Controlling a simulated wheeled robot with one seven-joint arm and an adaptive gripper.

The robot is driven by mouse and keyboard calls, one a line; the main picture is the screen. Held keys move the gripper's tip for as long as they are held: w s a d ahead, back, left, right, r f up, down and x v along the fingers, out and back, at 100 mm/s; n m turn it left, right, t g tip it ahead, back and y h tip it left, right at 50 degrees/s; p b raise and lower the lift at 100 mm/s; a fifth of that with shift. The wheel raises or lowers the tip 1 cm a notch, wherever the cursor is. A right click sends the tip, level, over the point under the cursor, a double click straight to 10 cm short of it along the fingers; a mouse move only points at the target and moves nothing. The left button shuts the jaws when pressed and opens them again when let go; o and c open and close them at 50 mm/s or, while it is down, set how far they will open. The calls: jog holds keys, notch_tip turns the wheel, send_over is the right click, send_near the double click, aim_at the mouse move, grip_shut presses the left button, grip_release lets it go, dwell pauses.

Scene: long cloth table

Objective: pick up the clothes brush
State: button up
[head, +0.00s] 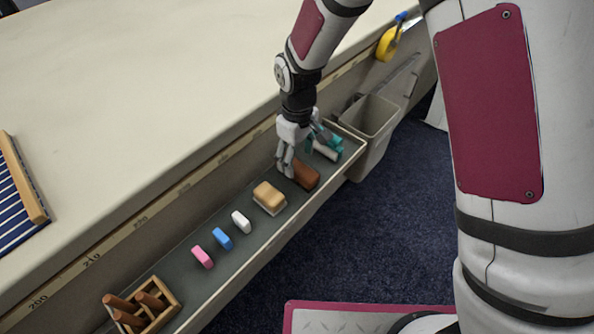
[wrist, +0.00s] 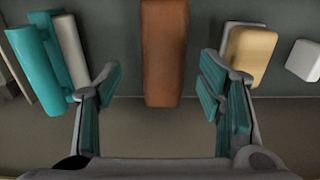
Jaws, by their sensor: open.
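The clothes brush (head: 268,196) seems to be the tan block with a pale underside in the narrow grey trough; it also shows at the right in the wrist view (wrist: 252,52). My gripper (head: 302,152) is over the trough, beyond the brush in the head view. In the wrist view, my gripper (wrist: 160,88) is open and empty. Its fingers are spread on either side of a reddish-brown block (wrist: 163,55), not the brush. The right finger is close to the tan brush; I cannot tell whether they touch.
The trough (head: 292,217) runs along the table edge. It holds the brown block (head: 306,175), white (head: 241,222), blue (head: 222,238) and pink (head: 202,257) pieces, and a wooden rack (head: 146,308). A grey bin (head: 372,120) stands beyond.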

aim_at(299, 168)
jog(key=f, duration=0.3)
jog(key=s+f, duration=0.1)
jog(key=shift+d+f+b, duration=0.25)
jog(key=shift+f+b, duration=0.05)
jog(key=shift+f, duration=0.05)
jog(key=c, duration=1.3)
